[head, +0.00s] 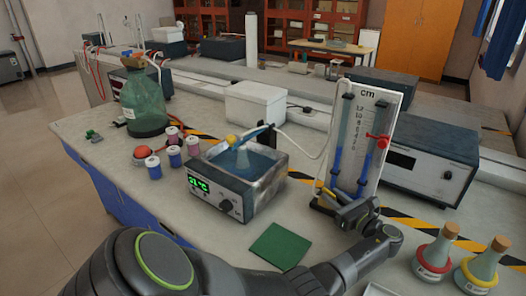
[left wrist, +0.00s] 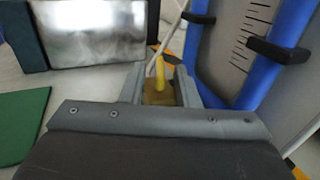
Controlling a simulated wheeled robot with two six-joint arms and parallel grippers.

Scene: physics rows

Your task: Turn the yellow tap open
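The yellow tap (head: 319,184) sits low at the left foot of the blue-tubed manometer board (head: 366,125). In the left wrist view the tap's yellow handle (left wrist: 160,60) stands up over a brass-coloured body (left wrist: 158,93), between my two fingers. My left gripper (head: 330,197) is at the tap in the head view, and it also shows in the left wrist view (left wrist: 160,84). Its fingers are apart, with gaps seen on both sides of the tap. Whether a fingertip touches it cannot be told. My right gripper is out of view.
A water bath (head: 267,199) with a green display stands left of the tap. A white hose (head: 318,150) runs near the manometer. A grey instrument (head: 431,156) stands right; corked flasks (head: 436,252) stand front right. A green mat (head: 280,246) lies in front.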

